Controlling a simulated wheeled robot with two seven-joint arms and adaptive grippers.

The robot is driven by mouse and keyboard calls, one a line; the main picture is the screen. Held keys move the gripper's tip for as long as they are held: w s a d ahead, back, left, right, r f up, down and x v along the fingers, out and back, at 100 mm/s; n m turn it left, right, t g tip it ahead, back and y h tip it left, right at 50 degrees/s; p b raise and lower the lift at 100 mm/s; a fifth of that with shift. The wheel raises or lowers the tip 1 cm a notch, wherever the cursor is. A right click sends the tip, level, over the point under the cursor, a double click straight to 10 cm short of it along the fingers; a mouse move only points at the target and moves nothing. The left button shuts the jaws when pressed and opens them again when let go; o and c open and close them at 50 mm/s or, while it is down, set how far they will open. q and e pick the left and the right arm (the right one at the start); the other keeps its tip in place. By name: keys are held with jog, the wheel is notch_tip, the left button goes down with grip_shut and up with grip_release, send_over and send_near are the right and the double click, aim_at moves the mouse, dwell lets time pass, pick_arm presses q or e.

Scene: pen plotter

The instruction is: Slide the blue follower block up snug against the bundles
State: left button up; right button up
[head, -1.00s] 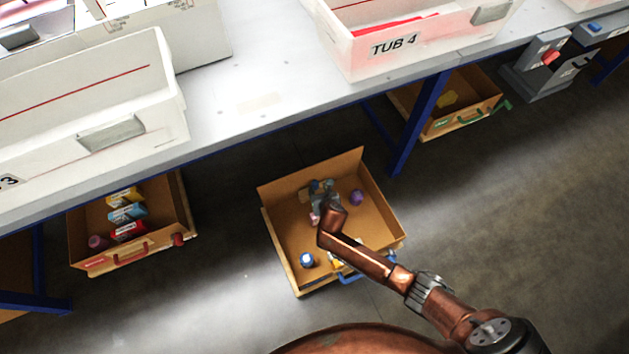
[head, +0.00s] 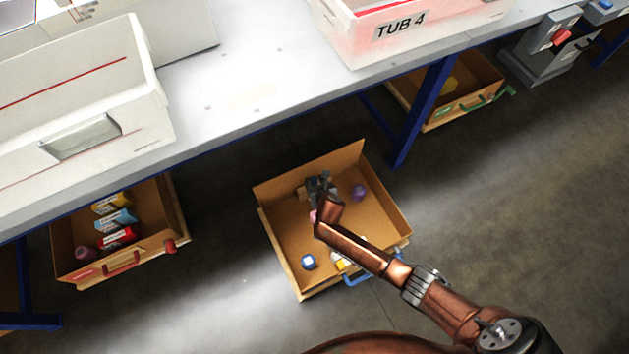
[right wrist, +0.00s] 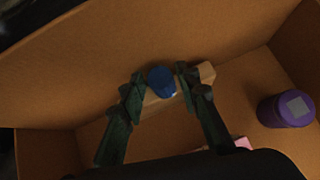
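My right gripper (head: 318,180) is down inside an open cardboard-coloured drawer under the bench, near its back wall. In the right wrist view its two dark green fingers (right wrist: 160,78) are apart, on either side of a small round blue thing (right wrist: 161,81). I cannot tell whether they touch it. A tan piece (right wrist: 207,73) lies just beside the right finger; it also shows by the gripper in the head view (head: 303,193). I cannot make out a follower block or bundles for certain. My left gripper is not in view.
Another open drawer (head: 68,235) with coloured packs is at left, one (head: 480,85) at right. Above is the bench (head: 240,95) with TUB 4 (head: 420,40).

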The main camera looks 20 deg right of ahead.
jog(key=shift+c, duration=0.4)
grip_shut()
